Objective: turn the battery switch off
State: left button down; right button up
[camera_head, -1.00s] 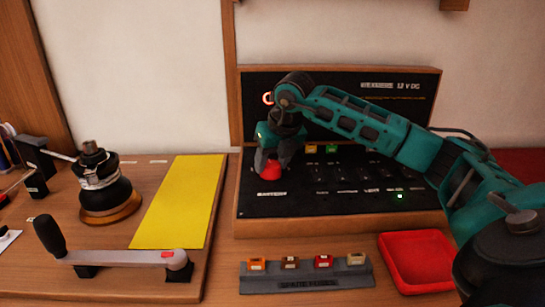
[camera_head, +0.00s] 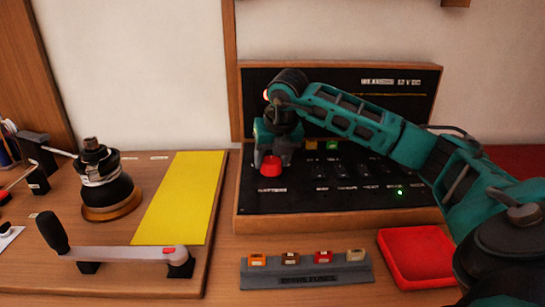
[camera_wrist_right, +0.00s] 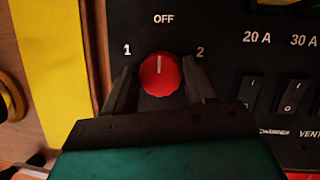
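The battery switch is a round red knob (camera_head: 271,167) on the black panel, at its lower left. In the right wrist view the knob (camera_wrist_right: 161,76) has a white mark that points up at the word OFF, between the numbers 1 and 2. My right gripper (camera_head: 272,158) is at the knob. In the wrist view its two dark fingers (camera_wrist_right: 160,82) stand on either side of the knob, with a narrow gap showing on each side, so it looks open. My left gripper is not in view.
The panel (camera_head: 345,207) also carries several rocker switches and a lit green lamp (camera_head: 400,192). In front are a fuse holder (camera_head: 308,274) and a red tray (camera_head: 418,258). A winch (camera_head: 105,185), a crank handle (camera_head: 120,254) and a yellow strip (camera_head: 182,198) lie to the left.

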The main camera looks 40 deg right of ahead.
jog(key=o, duration=0.3)
jog(key=shift+o, duration=0.2)
jog(key=p+v, duration=0.1)
jog(key=v, duration=1.2)
jog(key=shift+s+f, duration=0.1)
